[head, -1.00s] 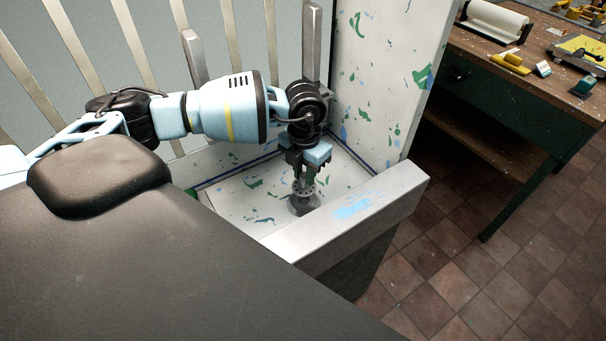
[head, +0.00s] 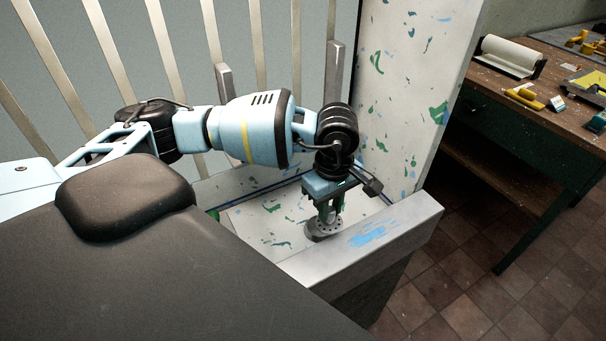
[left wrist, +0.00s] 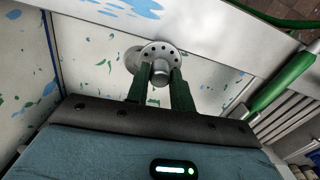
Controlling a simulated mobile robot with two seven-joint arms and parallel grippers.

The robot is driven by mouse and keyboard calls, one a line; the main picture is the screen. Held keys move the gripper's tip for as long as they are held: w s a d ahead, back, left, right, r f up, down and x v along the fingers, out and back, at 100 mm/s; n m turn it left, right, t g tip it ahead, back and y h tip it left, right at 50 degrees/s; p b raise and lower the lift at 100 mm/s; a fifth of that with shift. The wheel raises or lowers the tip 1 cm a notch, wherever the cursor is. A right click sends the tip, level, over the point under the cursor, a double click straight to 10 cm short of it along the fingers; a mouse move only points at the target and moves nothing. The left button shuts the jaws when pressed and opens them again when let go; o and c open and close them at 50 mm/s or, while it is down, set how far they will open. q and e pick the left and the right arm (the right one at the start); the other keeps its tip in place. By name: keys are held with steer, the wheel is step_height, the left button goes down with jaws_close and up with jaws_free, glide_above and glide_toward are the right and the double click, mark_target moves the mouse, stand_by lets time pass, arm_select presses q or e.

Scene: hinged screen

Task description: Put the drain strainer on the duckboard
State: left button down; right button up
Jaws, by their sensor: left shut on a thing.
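The drain strainer (head: 322,231) is a grey metal disc with a ring of holes and a central knob. My left gripper (head: 329,214) points down into a paint-speckled white basin and is shut on the knob. In the left wrist view both green fingers (left wrist: 160,82) clasp the knob, and the strainer's disc (left wrist: 161,49) shows beyond them. A round grey patch lies behind the disc; I cannot tell whether the two touch. A pale slatted surface (left wrist: 288,128) at the right of the wrist view may be the duckboard. My right gripper is out of view.
The basin's thick grey front rim (head: 372,238) is close to the strainer. A tall speckled panel (head: 408,75) stands behind, with metal bars (head: 213,45) at the left. A green bar (left wrist: 285,86) crosses the wrist view. A cluttered workbench (head: 540,90) stands at the right.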

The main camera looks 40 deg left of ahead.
arm_select(q)
steer(key=m, duration=0.1)
steer(key=s+r+m, duration=0.1)
steer(key=m, duration=0.1)
steer(key=shift+s+d+r, duration=0.1)
steer(key=shift+d+r, duration=0.05)
steer(key=shift+d, duration=0.2)
steer(key=s+r+m, duration=0.1)
steer(key=m, duration=0.2)
steer(key=s+d+r+m, duration=0.1)
steer(key=m, duration=0.3)
steer(key=s+d+r+m+p, duration=0.1)
steer(key=m, duration=0.3)
steer(key=shift+s, duration=0.3)
steer(key=shift+a, duration=0.2)
